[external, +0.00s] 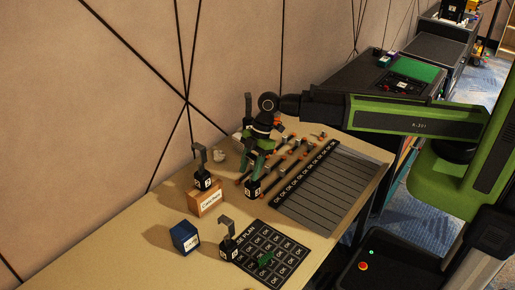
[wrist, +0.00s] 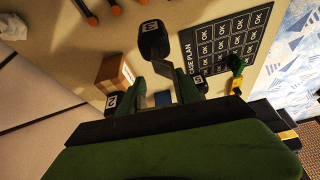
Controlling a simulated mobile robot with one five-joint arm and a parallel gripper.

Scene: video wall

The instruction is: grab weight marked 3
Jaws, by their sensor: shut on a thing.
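My gripper (external: 255,164) points down over the table in the external view, its fingers closed around the upright handle of a black weight (external: 253,188). In the wrist view this weight (wrist: 153,38) hangs beyond the fingertips (wrist: 164,70); its white label is too small to read surely. I cannot tell whether its base touches the table. A third (external: 229,248) stands by the left edge of the dark case plan sheet (external: 291,241).
A small dark blue box (external: 184,236) sits at the front left of the table. Several orange-ended tools (external: 296,150) lie behind the held weight. A grey lined panel (external: 325,185) is to the right.

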